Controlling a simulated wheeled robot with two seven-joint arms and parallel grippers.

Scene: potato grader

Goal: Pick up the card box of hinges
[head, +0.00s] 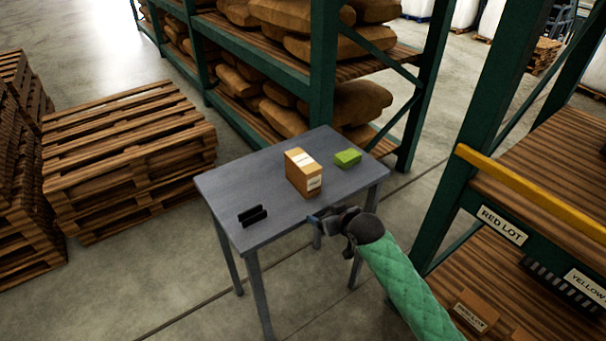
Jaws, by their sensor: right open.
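The card box of hinges (302,172) appears to be the orange-brown box with white labels, standing upright on the grey table (215,187). My right gripper (316,219) is at the table's front edge, just in front of the box and apart from it. It is open, and nothing shows between its fingers. My left gripper is not in view.
A small green box (347,158) lies right of the card box, and a black slotted holder (252,216) is at the table's left. Shelving with sacks (290,45) stands behind. A labelled rack (500,225) is close on the right. Pallets (128,150) are at left.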

